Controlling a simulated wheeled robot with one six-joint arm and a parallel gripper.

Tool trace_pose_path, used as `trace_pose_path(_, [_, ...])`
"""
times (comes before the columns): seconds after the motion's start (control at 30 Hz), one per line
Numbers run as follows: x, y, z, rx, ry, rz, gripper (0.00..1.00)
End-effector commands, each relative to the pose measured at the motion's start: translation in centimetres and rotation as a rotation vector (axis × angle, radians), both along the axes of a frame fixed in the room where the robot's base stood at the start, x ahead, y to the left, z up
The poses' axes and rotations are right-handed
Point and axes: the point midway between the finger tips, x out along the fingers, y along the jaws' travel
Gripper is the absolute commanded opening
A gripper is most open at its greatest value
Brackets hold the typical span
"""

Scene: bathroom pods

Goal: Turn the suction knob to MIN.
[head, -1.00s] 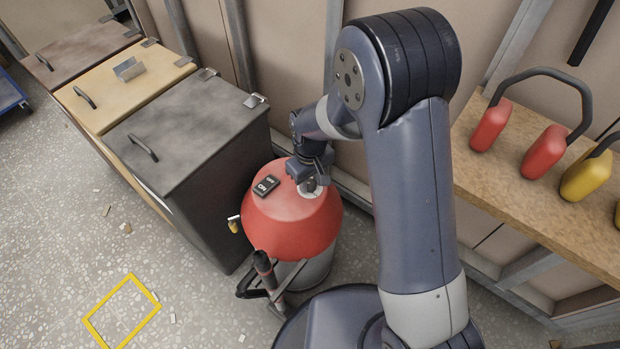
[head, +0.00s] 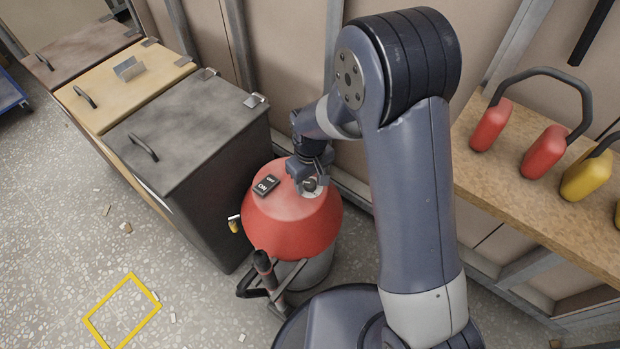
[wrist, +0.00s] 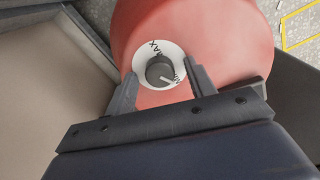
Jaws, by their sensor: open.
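The suction knob (wrist: 160,70) is a dark grey round knob on a white dial (wrist: 146,54), on top of the red vacuum body (wrist: 215,35). The knob's white pointer line points to the lower right, close to the MIN lettering. My gripper (wrist: 162,77) is open, with one finger on each side of the dial. A gap shows between each finger and the knob. In the head view, my gripper (head: 308,182) is over the red vacuum's top (head: 292,222).
An ON/OFF switch (head: 266,185) sits on the red top, left of the knob. Lidded bins (head: 185,125) stand close on the left. A wooden shelf (head: 535,215) with red and yellow handled objects is on the right. A wall stands behind the vacuum.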

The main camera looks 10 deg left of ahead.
Motion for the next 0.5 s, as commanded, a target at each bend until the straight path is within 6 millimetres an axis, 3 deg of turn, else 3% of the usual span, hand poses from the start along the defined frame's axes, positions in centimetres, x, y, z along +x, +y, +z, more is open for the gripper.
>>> trace_pose_path(0.17, [0.1, 0.0, 1.0, 0.001, -0.002, 0.000, 0.52])
trace_pose_path(0.5, [0.1, 0.0, 7.6, 0.002, -0.004, 0.000, 0.52])
